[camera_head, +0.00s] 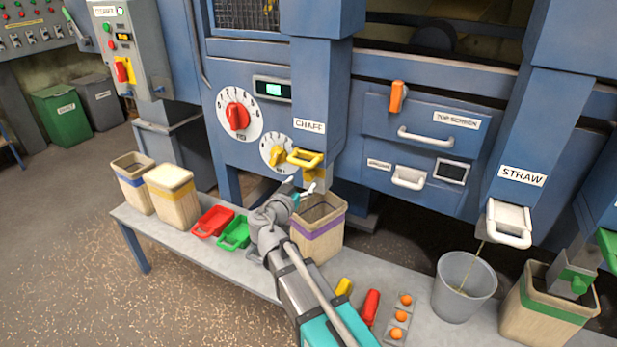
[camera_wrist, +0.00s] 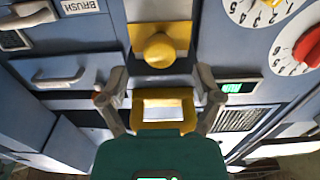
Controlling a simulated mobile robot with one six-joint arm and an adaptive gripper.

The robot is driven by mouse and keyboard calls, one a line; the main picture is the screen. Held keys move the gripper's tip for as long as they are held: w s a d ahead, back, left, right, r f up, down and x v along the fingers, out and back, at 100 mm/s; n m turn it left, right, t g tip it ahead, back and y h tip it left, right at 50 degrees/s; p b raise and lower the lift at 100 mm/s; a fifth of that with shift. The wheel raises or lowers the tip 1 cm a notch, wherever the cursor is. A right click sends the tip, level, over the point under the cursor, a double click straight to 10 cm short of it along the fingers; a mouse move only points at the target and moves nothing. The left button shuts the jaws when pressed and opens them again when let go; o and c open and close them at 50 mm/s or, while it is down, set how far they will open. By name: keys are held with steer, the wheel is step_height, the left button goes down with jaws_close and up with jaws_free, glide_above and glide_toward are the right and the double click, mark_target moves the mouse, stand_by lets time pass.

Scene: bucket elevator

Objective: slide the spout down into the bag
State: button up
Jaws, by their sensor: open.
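The chaff spout (camera_head: 314,180) is yellow and hangs at the foot of the blue column labelled CHAFF. A yellow loop handle (camera_head: 305,158) is on its front. An open bag (camera_head: 318,240) with a purple band stands below, on the bench; the spout's lower end is above its mouth. My gripper (camera_head: 303,192) is in front of the spout, just above the bag's rim. In the wrist view, my open fingers (camera_wrist: 161,98) are on either side of the yellow handle (camera_wrist: 165,103). A yellow round knob (camera_wrist: 158,51) is beyond it. I cannot tell whether the fingers touch the handle.
The bench (camera_head: 190,248) also holds red (camera_head: 213,221) and green (camera_head: 234,234) scoops, other bags, and a grey bucket (camera_head: 463,286) at the right. A white-handled straw spout (camera_head: 509,222) hangs above that bucket. The machine's dials (camera_head: 238,113) are left of the chaff column.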

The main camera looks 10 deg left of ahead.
mark_target(307, 178)
steer(key=shift+x, duration=2.2)
jaws_close()
